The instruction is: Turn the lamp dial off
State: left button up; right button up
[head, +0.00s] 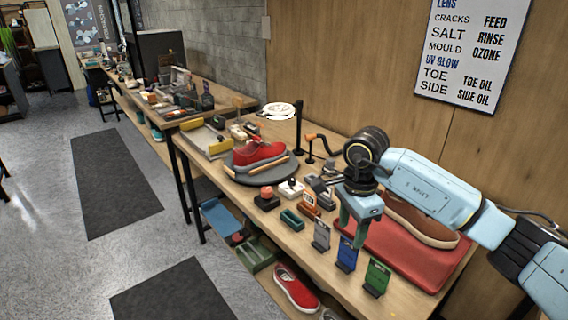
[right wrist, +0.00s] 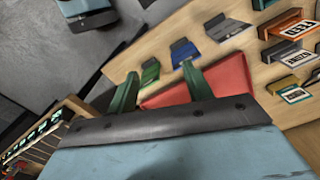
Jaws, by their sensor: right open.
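A lamp with a bright white round head (head: 279,111) stands at the back of the workbench on a black post (head: 298,128). I cannot tell which small part is its dial. A black block with an orange-red knob (head: 267,192) and a white box with a small red top (head: 291,187) sit in front of the turntable. My right gripper (head: 353,229) is open and empty, pointing down over the front of the bench beside the red mat. Its two green fingers (right wrist: 160,86) show apart in the right wrist view. My left gripper is out of view.
A red sneaker (head: 259,151) lies on the round turntable (head: 240,173). A red mat (head: 405,252) carries a brown and white shoe part (head: 420,222). Grey, blue (head: 347,254) and green (head: 377,277) upright cards line the front edge. Another red shoe (head: 296,287) is on the lower shelf.

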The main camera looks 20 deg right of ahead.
aim_at(291, 180)
jog(key=i, duration=1.4)
